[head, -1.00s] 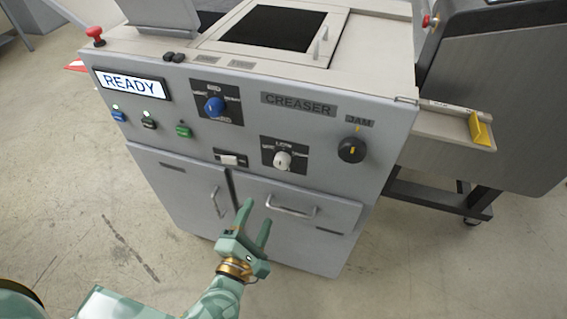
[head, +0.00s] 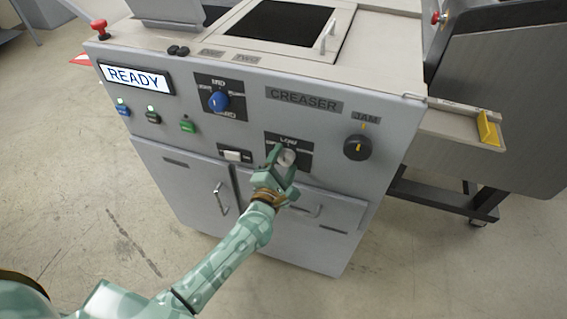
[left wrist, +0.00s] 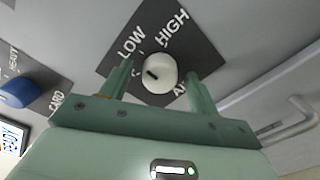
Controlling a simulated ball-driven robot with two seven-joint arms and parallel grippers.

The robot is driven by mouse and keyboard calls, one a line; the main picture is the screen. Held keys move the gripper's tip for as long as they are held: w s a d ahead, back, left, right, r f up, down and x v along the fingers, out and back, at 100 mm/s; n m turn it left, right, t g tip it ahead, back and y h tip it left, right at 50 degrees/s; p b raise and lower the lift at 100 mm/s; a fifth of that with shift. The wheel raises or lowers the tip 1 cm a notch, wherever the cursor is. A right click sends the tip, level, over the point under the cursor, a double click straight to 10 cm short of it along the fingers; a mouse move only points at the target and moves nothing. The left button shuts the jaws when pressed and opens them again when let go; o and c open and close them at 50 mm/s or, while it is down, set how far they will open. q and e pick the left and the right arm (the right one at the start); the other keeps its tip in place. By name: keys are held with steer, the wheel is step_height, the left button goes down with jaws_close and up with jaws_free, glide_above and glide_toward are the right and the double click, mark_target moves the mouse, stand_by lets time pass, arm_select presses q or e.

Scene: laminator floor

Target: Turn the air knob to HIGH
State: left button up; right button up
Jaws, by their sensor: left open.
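The air knob is a white round knob (head: 287,157) on a black plate (head: 303,141) on the front of the grey machine. In the left wrist view the white knob (left wrist: 160,73) carries a short dark mark on its left part, towards the LOW word. HIGH is printed on the upper right of the plate (left wrist: 186,52). My left gripper (head: 283,163) is in front of the knob. In the left wrist view its fingers (left wrist: 159,84) are apart, one on each side of the knob, with gaps visible. My right gripper is not in view.
A blue knob (head: 218,101) sits up and left, and a black JAM knob (head: 358,147) to the right. A white rocker switch (head: 233,155) is close on the left. Door handles (head: 221,198) stick out below. The display (head: 135,78) reads READY.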

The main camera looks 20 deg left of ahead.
arm_select(q)
steer(key=shift+c, duration=0.3)
steer(key=c, duration=0.9)
steer(key=shift+r+m+p, duration=0.1)
steer(key=shift+m+p, duration=0.6)
steer(key=shift+m, duration=0.3)
steer(key=m+p, duration=0.2)
steer(key=m, duration=0.1)
steer(key=m+p, duration=0.1)
steer(key=m, duration=0.2)
steer(key=shift+m, duration=0.4)
steer(key=shift+m+p, duration=0.7)
steer(key=shift+m, duration=0.8)
steer(key=shift+f, duration=0.2)
